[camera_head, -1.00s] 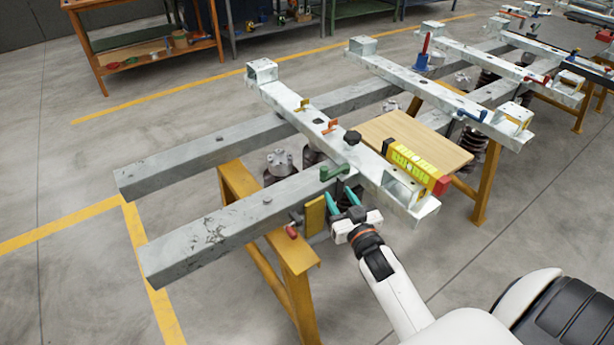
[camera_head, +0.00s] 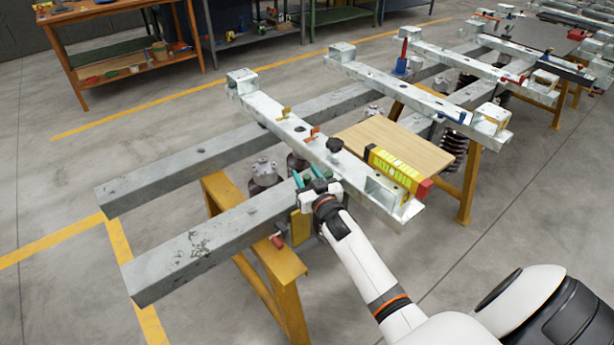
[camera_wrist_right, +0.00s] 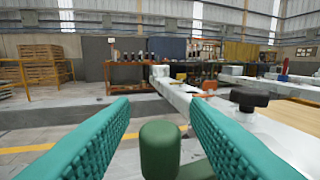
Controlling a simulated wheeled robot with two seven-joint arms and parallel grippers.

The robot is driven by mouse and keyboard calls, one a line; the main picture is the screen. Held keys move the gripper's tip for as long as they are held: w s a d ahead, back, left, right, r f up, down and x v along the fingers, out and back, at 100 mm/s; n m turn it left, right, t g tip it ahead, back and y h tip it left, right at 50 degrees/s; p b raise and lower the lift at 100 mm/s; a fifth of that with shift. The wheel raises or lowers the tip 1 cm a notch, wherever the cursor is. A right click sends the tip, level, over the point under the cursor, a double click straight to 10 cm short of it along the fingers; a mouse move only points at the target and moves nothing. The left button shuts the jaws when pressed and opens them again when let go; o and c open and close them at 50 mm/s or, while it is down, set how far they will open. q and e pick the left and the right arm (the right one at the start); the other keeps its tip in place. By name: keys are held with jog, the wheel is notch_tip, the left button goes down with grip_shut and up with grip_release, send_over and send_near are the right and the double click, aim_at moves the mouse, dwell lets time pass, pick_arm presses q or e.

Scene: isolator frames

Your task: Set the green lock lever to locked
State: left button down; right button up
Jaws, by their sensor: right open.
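The green lock lever (camera_wrist_right: 160,150) shows in the right wrist view as a rounded dark green end, between the two teal fingers and apart from both. In the head view my gripper mostly hides it, so its angle cannot be told. My left gripper is not in view.
A black knob (camera_head: 334,145) stands on the crossbeam just beyond my gripper, with orange tabs (camera_head: 312,134) farther along. A yellow block with a red end (camera_head: 396,168) is to the right, by a wooden board (camera_head: 400,140). A yellow trestle (camera_head: 270,262) stands below.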

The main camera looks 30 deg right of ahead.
grip_shut()
jog(key=s+d+n+y+p, duration=0.4)
jog(key=s+y, duration=0.2)
jog(key=y, duration=0.1)
jog(key=shift+s+d+n+p, duration=0.3)
jog(key=shift+d+p, duration=0.05)
jog(key=shift+d, duration=0.05)
dwell(0.7)
jog(key=shift+r, duration=0.1)
jog(key=shift+d+r, duration=0.1)
